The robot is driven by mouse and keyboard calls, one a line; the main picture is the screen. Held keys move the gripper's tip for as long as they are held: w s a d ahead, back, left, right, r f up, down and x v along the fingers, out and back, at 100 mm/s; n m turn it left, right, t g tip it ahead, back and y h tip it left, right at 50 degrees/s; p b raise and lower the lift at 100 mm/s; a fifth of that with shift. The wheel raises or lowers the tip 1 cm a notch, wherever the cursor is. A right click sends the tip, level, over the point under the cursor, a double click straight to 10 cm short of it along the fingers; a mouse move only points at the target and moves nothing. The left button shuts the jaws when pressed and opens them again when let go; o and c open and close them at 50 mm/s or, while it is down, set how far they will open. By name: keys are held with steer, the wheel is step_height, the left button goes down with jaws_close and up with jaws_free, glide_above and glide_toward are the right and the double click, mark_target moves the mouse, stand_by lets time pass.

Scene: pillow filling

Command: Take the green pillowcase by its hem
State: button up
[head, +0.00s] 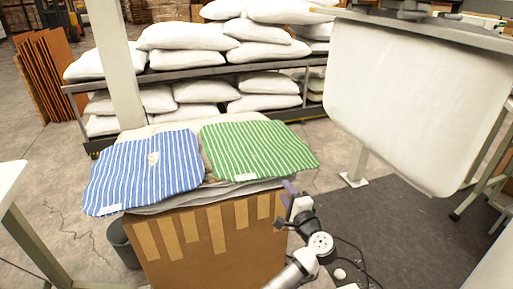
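The green pillowcase (255,148) with white stripes lies flat on top of a pile of pale cloth on a cardboard box. A small white tag (245,177) shows at its near edge. My gripper (288,192), with purple fingertips, is just in front of the box's right end, near the pillowcase's near edge. It appears apart from the pillowcase. The view is too small to tell whether the fingers are open or shut. No cloth is seen between them.
A blue striped pillowcase (145,172) lies left of the green one. The cardboard box (240,245) stands below both. A white hanging panel (410,110) is at right. Shelves of white pillows (205,89) stand behind. A dark bin (122,243) is at left.

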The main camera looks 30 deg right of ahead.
mark_target(275, 174)
steer(key=shift+b+x, duration=0.95)
steer(key=shift+x, duration=3.7)
steer(key=shift+c, duration=0.3)
jaws_close()
steer(key=shift+r, duration=0.1)
steer(key=shift+r+p, duration=1.7)
steer(key=shift+r, duration=0.8)
